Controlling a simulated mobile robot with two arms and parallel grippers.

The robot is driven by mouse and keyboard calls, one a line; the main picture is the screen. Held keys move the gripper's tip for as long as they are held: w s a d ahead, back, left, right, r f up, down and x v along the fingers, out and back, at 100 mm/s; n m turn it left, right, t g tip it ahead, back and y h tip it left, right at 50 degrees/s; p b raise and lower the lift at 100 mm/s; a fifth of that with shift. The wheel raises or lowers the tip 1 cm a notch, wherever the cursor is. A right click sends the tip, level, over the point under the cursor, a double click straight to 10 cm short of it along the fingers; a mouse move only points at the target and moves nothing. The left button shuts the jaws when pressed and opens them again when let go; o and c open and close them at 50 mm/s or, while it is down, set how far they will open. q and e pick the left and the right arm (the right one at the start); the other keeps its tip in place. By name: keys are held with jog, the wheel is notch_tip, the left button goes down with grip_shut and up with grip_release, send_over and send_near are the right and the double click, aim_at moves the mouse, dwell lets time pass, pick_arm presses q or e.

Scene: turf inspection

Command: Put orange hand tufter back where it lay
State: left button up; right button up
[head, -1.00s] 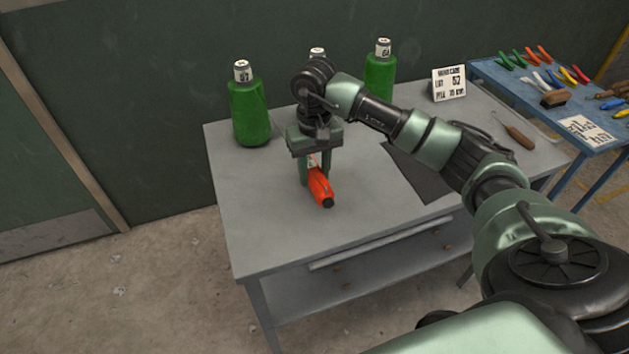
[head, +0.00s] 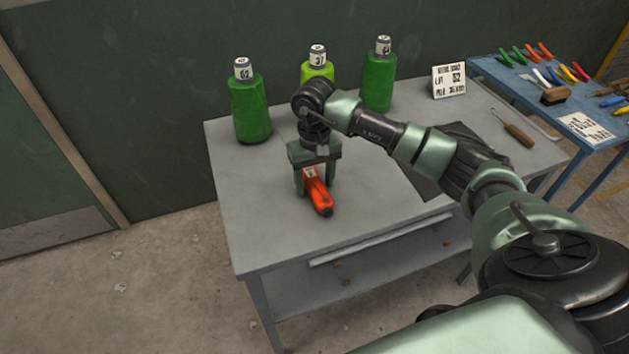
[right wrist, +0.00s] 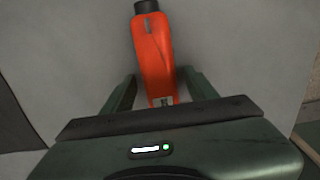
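The orange hand tufter (head: 319,196) lies on the grey table (head: 265,225), left of the table's middle, its dark end toward the front edge. My right gripper (head: 315,183) is over it, pointing down, with one finger on each side. In the right wrist view the tufter (right wrist: 154,58) lies between the fingertips (right wrist: 158,75), with a gap to each finger, so the gripper is open. The gripper covers the tufter's rear part. My left gripper is not in view.
Green bottle-shaped cones (head: 249,108), (head: 378,80) and a lime one (head: 317,67) stand along the table's back. A sign (head: 449,82), a dark mat (head: 425,185) and a wooden-handled hook (head: 518,133) are to the right. A blue tool table (head: 490,70) stands beyond.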

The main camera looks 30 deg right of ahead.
aim_at(314, 181)
jog(key=shift+r, duration=0.3)
notch_tip(314, 181, up, 12)
jog(key=b, duration=0.2)
jog(key=shift+f, duration=0.15)
dwell(0.4)
